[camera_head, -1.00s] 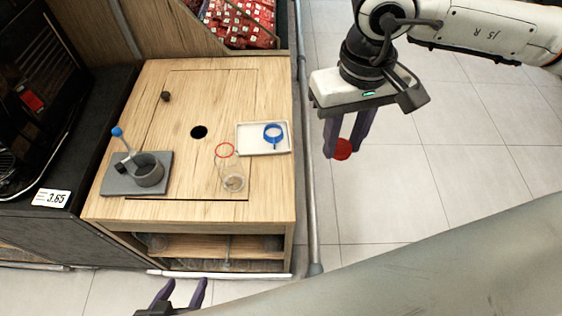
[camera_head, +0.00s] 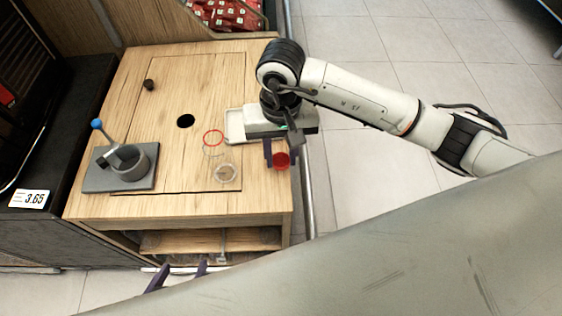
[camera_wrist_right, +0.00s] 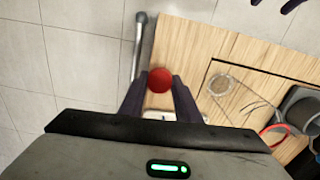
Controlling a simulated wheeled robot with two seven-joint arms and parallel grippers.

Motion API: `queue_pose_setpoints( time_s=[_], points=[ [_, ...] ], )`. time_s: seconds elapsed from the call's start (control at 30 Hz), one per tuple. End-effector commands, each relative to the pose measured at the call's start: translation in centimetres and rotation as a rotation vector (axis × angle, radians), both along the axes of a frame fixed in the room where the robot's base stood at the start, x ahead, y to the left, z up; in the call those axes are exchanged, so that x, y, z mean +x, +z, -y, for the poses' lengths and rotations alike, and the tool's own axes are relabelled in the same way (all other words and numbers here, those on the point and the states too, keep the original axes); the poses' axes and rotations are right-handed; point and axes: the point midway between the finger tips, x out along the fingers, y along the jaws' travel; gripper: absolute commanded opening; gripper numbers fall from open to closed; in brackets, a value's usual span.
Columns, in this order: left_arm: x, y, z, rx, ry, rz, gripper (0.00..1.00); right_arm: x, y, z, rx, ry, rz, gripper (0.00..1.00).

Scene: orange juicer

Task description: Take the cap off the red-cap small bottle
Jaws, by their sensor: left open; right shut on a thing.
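A round red thing, the red cap by its look (camera_head: 281,160), is between the fingers of my right gripper (camera_head: 279,155), above the right edge of the wooden table. In the right wrist view the red cap (camera_wrist_right: 160,80) fills the gap between the fingertips. Whether a bottle is attached to it, I cannot tell. My right gripper is shut on it. A clear vessel with a red ring (camera_head: 213,138) at its top stands on the table left of this gripper. My left gripper (camera_head: 181,272) is open and empty below the table's front, partly hidden by my own body.
A grey base (camera_head: 92,178) with a cup and blue-knobbed lever stands at the left of the wooden table (camera_head: 262,200).

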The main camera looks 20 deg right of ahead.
Motion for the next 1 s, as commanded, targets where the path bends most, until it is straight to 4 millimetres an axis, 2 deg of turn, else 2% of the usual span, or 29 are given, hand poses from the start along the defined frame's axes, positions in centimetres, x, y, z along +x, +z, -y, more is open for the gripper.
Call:
queue_pose_setpoints(
  time_s=[0.27,0.63,0.67,0.73,0.77,1.0],
  points=[
    [0.3,0.0,-0.4,0.004,0.006,0.002,0.64,-0.1,-3.4,0.0,0.0,-0.001,-0.002,0.03],
    [-0.2,-0.9,-0.3,0.005,0.005,-0.009,0.64,0.0,-4.1,0.0,-0.001,0.001,0.002,0.03],
    [-0.3,-0.8,-0.3,0.004,0.004,-0.011,0.64,0.0,-4.0,0.0,0.0,0.001,0.002,0.33],
    [-0.4,-0.7,-0.2,0.005,0.002,-0.014,0.64,0.0,-3.9,0.0,0.0,0.0,0.001,0.45],
    [-0.4,-0.7,-0.2,0.005,0.002,-0.015,0.64,0.0,-3.9,0.0,0.0,0.001,0.001,0.48],
    [-0.3,-0.4,0.0,0.001,-0.001,-0.009,0.64,0.0,-3.9,0.0,0.0,0.001,0.0,0.48]
  ],
)
